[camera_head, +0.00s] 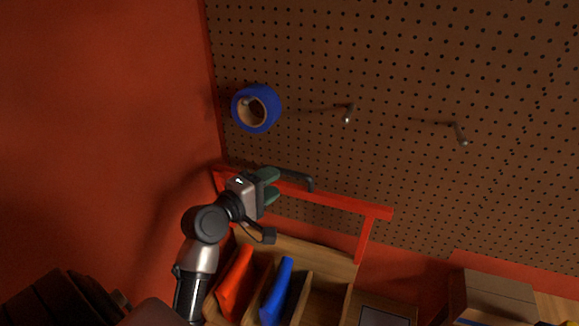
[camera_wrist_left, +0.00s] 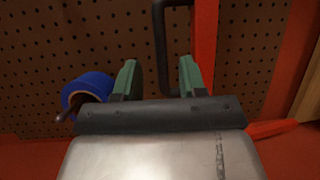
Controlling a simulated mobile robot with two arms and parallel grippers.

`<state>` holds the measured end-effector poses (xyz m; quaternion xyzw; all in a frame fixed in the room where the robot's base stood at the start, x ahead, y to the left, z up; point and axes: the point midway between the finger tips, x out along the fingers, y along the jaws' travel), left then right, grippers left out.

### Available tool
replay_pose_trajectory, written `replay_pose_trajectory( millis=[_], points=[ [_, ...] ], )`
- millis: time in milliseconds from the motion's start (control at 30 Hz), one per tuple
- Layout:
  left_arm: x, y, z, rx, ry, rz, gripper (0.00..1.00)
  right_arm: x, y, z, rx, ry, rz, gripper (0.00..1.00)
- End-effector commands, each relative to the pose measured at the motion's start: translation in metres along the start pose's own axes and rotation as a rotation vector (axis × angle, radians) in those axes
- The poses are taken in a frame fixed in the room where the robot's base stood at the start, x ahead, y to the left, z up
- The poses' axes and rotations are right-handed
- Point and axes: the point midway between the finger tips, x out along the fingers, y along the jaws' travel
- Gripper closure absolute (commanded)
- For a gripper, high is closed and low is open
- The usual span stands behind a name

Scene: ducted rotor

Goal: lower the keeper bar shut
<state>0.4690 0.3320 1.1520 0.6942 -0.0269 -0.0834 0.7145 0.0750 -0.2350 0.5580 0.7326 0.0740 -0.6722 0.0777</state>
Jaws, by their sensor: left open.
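The red keeper bar (camera_head: 335,202) runs across above the wooden rack (camera_head: 335,265), apart from its top, with a red leg at the right end. A black handle (camera_head: 297,180) stands out from the bar. My left gripper (camera_head: 270,185) is at the handle's left end, with its green fingers pointing right. In the left wrist view the fingers (camera_wrist_left: 158,78) are open, and the black handle (camera_wrist_left: 161,45) shows between them. The red bar (camera_wrist_left: 205,40) passes beside the right finger. I cannot tell whether a finger touches the handle. My right gripper is out of view.
The rack holds a red item (camera_head: 237,285) and a blue item (camera_head: 277,290) in separate compartments. A blue tape roll (camera_head: 242,112) hangs on the pegboard (camera_head: 400,60) above. Two hooks stick out to its right. A cardboard box (camera_head: 497,292) is at the lower right.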

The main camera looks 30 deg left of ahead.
Motion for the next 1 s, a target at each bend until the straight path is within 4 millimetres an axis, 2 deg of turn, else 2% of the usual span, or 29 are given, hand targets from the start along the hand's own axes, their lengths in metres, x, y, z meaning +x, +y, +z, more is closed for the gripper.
replay_pose_trajectory(
  millis=[100, 300, 467, 700, 1000],
  points=[
    [0.024, 0.003, 0.0, -0.003, -0.001, 0.001, 0.59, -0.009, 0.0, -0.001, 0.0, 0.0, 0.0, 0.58],
    [0.049, 0.001, 0.0, -0.001, -0.001, 0.0, 0.59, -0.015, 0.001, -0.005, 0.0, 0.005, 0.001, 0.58],
    [0.057, 0.0, 0.0, 0.002, 0.0, -0.001, 0.59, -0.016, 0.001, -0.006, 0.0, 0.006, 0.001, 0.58],
    [0.058, -0.001, 0.0, 0.002, 0.0, -0.001, 0.59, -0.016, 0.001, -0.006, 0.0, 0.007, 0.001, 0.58],
    [0.058, -0.001, 0.0, 0.002, 0.0, -0.002, 1.0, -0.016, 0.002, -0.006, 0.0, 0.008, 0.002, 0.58]
  ],
)
